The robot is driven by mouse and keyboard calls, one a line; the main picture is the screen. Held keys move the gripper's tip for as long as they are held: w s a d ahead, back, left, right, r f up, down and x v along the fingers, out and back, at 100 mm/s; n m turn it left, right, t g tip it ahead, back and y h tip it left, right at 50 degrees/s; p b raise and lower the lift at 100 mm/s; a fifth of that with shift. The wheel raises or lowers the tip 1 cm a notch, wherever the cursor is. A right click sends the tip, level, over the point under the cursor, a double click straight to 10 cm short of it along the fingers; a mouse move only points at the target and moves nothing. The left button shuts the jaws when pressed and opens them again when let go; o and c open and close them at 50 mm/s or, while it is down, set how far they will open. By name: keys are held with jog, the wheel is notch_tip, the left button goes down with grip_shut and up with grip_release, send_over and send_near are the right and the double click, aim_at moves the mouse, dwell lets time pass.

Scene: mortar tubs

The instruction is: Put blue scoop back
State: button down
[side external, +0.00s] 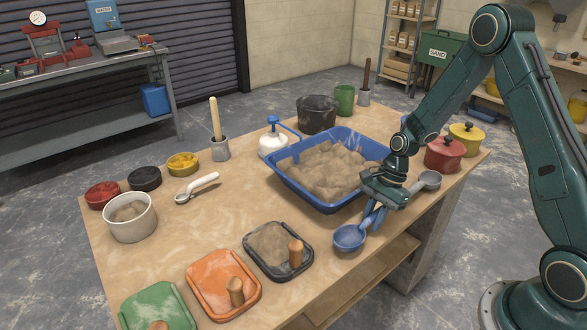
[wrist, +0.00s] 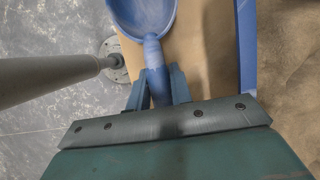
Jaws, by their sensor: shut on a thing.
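The blue scoop (side external: 349,237) is at the right front edge of the wooden table, just in front of the blue tub. My gripper (side external: 376,215) is shut on its handle, with the scoop's bowl pointing to the left and front. In the wrist view the blue scoop (wrist: 144,14) shows at the top, and its handle runs down between the fingers of my gripper (wrist: 156,82). I cannot tell whether the scoop touches the table top.
The blue tub (side external: 278,178) of sand-coloured mortar stands behind my gripper. A black-rimmed tray (side external: 262,262) with a wooden handle lies left of the blue scoop.

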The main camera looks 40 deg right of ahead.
jog(key=shift+f, duration=0.4)
dwell(0.5)
jog(key=c, duration=1.2)
grip_release()
jog(key=shift+o, duration=0.2)
jog(key=shift+r, duration=0.1)
jog(key=v, duration=1.3)
jog(key=shift+d+r, duration=0.15)
jog(key=shift+r, duration=0.15)
jog(key=shift+r, duration=0.1)
